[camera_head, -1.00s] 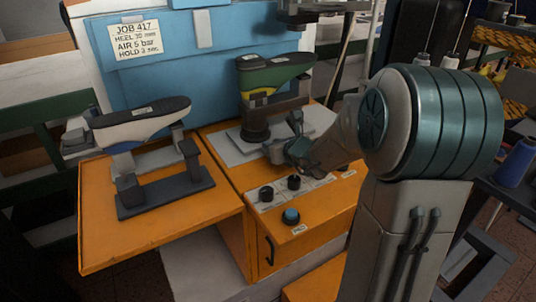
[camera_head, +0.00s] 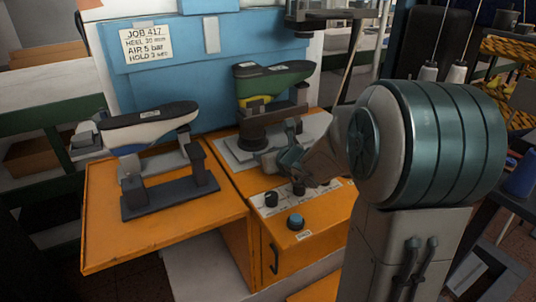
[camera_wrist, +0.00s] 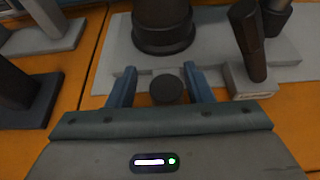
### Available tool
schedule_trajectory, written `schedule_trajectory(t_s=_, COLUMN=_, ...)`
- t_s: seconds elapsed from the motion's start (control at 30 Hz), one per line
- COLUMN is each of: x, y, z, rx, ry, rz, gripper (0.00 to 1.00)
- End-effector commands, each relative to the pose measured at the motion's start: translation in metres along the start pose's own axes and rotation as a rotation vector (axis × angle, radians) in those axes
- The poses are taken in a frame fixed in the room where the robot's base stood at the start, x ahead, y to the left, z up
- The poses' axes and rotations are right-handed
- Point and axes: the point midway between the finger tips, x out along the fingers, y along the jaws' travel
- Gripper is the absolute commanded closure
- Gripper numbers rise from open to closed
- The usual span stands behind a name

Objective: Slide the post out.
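The dark post (camera_head: 252,134) stands upright on a grey plate (camera_head: 228,154) and carries a green and yellow shoe last (camera_head: 275,77). In the wrist view the post's round foot (camera_wrist: 163,42) is just beyond my fingers. A dark round knob (camera_wrist: 167,90) sits in front of that foot. My gripper (camera_wrist: 159,70) is open, with one blue finger on each side of the knob and gaps showing between. In the head view my gripper (camera_head: 284,158) is low in front of the post, partly hidden by my arm.
A second last (camera_head: 150,121), black and white, rests on a dark stand (camera_head: 170,195) on the left orange table (camera_head: 110,243). Two black knobs (camera_head: 271,199) and a blue button (camera_head: 295,221) are on the orange cabinet nearer me. A blue panel (camera_head: 160,80) stands behind.

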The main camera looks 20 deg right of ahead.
Motion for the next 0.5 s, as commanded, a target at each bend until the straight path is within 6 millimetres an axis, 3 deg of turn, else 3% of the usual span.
schedule_trajectory(t_s=0.23, x=-0.015, y=-0.002, z=0.003, rx=0.0, ry=-0.002, rz=-0.004, gripper=0.54)
schedule_trajectory(t_s=0.5, x=-0.068, y=0.001, z=0.004, rx=-0.003, ry=-0.002, rz=-0.001, gripper=0.54)
